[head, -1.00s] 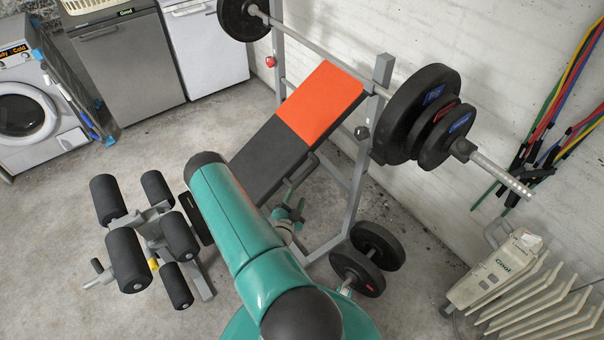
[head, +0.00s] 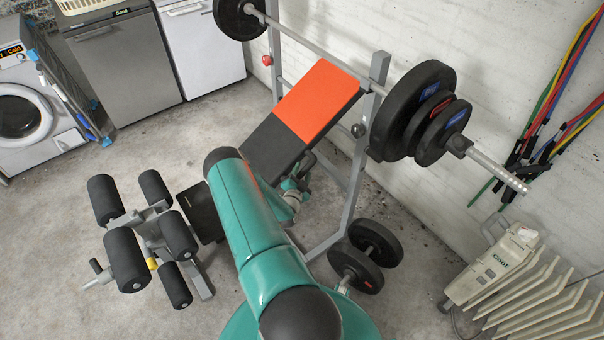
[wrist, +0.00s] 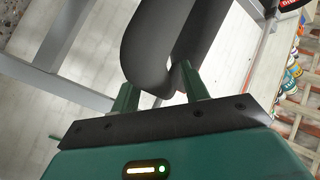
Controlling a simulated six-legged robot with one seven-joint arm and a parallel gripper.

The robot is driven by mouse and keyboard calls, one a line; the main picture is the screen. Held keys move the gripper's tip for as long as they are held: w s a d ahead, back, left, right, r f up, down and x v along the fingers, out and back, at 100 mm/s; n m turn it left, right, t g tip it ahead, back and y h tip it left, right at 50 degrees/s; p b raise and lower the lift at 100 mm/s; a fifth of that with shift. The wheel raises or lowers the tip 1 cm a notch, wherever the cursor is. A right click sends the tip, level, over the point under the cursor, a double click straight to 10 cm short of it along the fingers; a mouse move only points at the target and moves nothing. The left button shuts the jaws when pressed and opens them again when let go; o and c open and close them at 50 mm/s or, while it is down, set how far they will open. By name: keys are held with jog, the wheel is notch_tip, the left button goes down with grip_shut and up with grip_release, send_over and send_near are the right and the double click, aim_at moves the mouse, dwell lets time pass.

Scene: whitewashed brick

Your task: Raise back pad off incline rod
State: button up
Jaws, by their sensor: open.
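The back pad (head: 305,105), orange at its upper part and black below, leans on an incline against the bench frame. My gripper (head: 297,182) is beside the pad's lower right edge, partly hidden by my teal arm. In the wrist view my gripper (wrist: 159,82) is open, its two green fingers on either side of the lower bend of a dark grey loop handle (wrist: 148,40). The jaws are not closed on it. I cannot pick out the incline rod for sure; the area under the pad is hidden in the head view.
A loaded barbell (head: 322,52) rests across the bench uprights (head: 366,125). The leg rollers (head: 127,260) stand at lower left, a dumbbell (head: 357,268) by the frame foot, and a white heater (head: 500,262) at right. Floor (head: 60,210) at left is clear.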

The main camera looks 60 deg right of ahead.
aim_at(298, 175)
grip_shut()
jog(key=shift+w+a+r+n+h, duration=0.25)
jog(key=shift+a+r, duration=0.2)
jog(key=shift+r, duration=0.2)
jog(key=shift+w+a+r+n+h, duration=0.15)
jog(key=shift+w+a+r+h, duration=0.1)
jog(key=shift+a+r, duration=0.25)
grip_release()
jog(key=shift+d, duration=0.1)
jog(key=shift+s, duration=0.1)
jog(key=s+a, duration=0.2)
jog(key=a, duration=1.1)
jog(key=shift+s+a+f, duration=0.25)
jog(key=shift+a+f, duration=0.05)
jog(key=shift+f, duration=0.15)
